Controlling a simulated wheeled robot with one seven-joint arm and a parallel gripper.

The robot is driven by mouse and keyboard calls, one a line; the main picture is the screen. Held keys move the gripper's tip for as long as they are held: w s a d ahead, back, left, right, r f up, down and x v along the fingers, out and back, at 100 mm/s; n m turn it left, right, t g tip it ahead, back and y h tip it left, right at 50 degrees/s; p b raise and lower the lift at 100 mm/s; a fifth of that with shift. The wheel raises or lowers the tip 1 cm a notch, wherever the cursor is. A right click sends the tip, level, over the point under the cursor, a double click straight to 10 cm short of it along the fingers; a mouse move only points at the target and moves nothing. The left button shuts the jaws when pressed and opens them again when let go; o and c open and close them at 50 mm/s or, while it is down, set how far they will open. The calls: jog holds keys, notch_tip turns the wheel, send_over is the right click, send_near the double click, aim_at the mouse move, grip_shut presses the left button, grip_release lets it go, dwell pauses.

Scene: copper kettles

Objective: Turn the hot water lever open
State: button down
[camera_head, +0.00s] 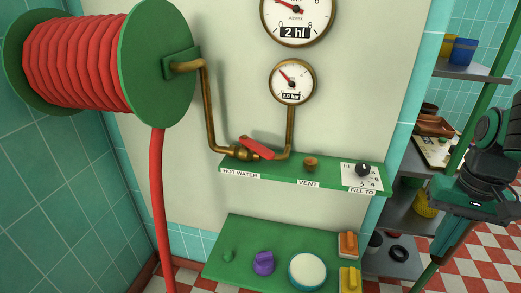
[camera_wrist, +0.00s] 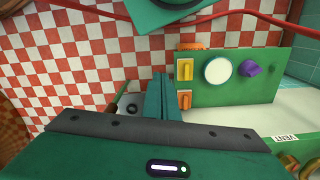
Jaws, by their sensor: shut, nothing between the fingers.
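The hot water lever (camera_head: 257,148) is a red handle on a brass valve in the pipe, above the HOT WATER label (camera_head: 240,174) on the green shelf. It lies nearly along the pipe, tilted slightly down to the right. My gripper (camera_head: 440,255) is at the right edge of the head view, well to the right of the lever and apart from it. In the wrist view my gripper (camera_wrist: 160,80) has its fingers together, empty, pointing toward the checkered floor. The lever is not visible in the wrist view.
A brass vent knob (camera_head: 310,164) and a black fill dial (camera_head: 362,170) stand right of the lever. Two gauges hang above. A red hose reel (camera_head: 75,62) is at left. Metal racks stand right.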

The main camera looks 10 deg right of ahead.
jog(key=w+a+r+n+h, duration=0.25)
jog(key=w+r, duration=0.25)
jog(key=w, duration=0.5)
jog(key=n+t, duration=0.7)
jog(key=n, duration=0.2)
send_near(256, 147)
jog(key=s+a+r, duration=0.1)
jog(key=s+a, duration=0.5)
jog(key=w+d+f, duration=0.6)
jog(key=w+f, duration=0.1)
jog(key=shift+f, duration=0.35)
